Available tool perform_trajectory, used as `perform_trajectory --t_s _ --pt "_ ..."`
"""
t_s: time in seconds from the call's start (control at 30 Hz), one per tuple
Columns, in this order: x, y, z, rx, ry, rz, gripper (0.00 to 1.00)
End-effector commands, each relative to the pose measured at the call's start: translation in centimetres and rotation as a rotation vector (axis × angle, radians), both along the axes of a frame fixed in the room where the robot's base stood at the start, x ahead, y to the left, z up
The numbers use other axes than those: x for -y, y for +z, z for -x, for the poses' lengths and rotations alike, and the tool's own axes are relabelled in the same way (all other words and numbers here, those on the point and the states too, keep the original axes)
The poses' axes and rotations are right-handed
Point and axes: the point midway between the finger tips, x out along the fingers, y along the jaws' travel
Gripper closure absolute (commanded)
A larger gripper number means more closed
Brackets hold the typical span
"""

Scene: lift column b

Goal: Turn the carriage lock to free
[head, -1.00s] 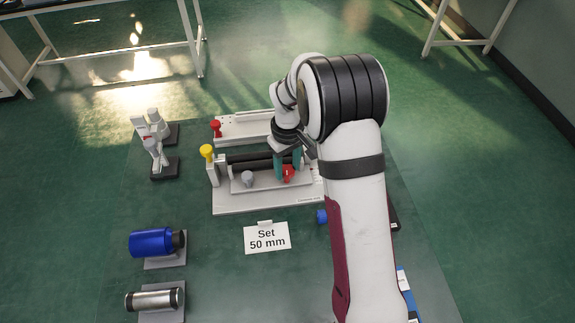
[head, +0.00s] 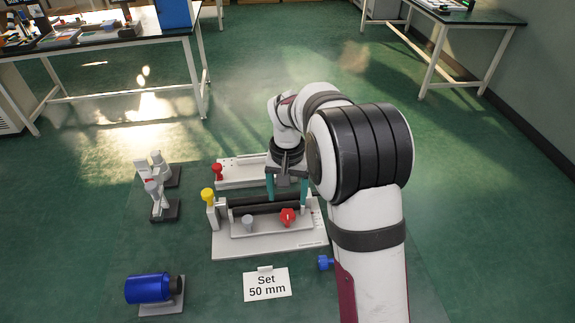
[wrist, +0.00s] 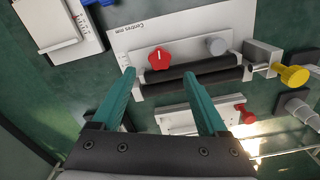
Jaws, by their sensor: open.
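The carriage lock appears to be the red knob (head: 287,216) with a white mark, on the right part of the light grey carriage (head: 262,226). It also shows in the wrist view (wrist: 160,58), lying beyond the fingertips and clear of them. A grey knob (head: 248,222) sits to its left on the carriage. My gripper (head: 287,200) is open and empty, with teal fingers spread above the dark rail (head: 250,205) behind the red knob. In the wrist view the open fingers (wrist: 168,72) point toward the rail and the knob. Lettering by the knob is not readable.
A yellow knob (head: 207,195) stands at the fixture's left end, and another red knob (head: 216,171) on the plate behind. A "Set 50 mm" card (head: 267,285) stands in front. A blue cylinder (head: 148,288) and grey stands (head: 158,195) are at left.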

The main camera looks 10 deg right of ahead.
Motion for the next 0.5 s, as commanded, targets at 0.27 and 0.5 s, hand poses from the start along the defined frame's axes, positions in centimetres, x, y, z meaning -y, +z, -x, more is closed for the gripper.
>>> perform_trajectory --t_s 0.27,0.5 --pt "0.0 7.9 -0.1 0.005 0.001 0.0 0.23" --pt "0.1 8.6 -0.2 0.0 0.536 -0.001 0.23"
